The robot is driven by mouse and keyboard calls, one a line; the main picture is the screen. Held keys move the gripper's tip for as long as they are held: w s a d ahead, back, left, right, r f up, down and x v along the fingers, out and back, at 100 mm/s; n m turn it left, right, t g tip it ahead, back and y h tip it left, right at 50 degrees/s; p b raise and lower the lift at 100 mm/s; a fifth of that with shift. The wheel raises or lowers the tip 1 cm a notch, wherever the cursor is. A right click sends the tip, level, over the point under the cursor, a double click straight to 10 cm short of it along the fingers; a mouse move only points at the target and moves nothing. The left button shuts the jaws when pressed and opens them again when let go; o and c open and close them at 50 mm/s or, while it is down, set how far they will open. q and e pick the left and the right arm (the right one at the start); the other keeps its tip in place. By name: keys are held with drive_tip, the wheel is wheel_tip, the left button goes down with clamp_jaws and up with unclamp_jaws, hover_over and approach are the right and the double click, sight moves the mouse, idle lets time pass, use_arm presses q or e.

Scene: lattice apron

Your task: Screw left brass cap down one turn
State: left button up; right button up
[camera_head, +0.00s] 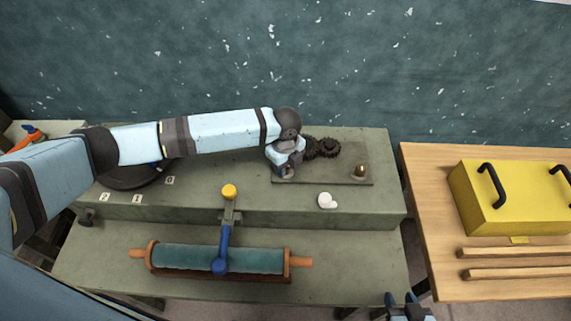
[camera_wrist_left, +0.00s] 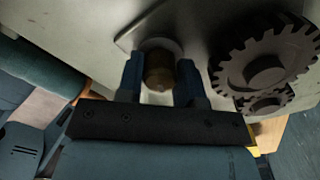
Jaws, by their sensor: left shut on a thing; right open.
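The left brass cap (camera_wrist_left: 159,70) shows in the left wrist view between the two fingers of my left gripper (camera_wrist_left: 160,80), which is shut on it. In the head view my left gripper (camera_head: 286,172) stands over the left end of a grey plate (camera_head: 325,179) and mostly hides this cap. A second brass cap (camera_head: 360,171) stands at the plate's right end, apart from both grippers. My right gripper (camera_head: 407,303) is open at the bottom edge of the head view, in front of the bench and partly cut off.
Dark gears (camera_head: 326,148) sit close to the right of my left gripper. A white knob-like piece (camera_head: 327,200) lies before the plate. A teal roller (camera_head: 200,258) with a blue lever (camera_head: 224,245) is on the lower level. A yellow box (camera_head: 510,205) stands on the wooden table.

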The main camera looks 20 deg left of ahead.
use_arm(q)
drive_tip(key=m+p, duration=0.1)
drive_tip(key=m, duration=0.2)
drive_tip(key=shift+r, duration=0.1)
drive_tip(key=m, duration=0.3)
drive_tip(key=shift+p, duration=0.4)
drive_tip(key=m, duration=0.3)
drive_tip(key=shift+m, duration=0.3)
drive_tip(key=m, duration=0.4)
drive_tip(key=shift+m, duration=0.3)
drive_tip(key=o, duration=0.9)
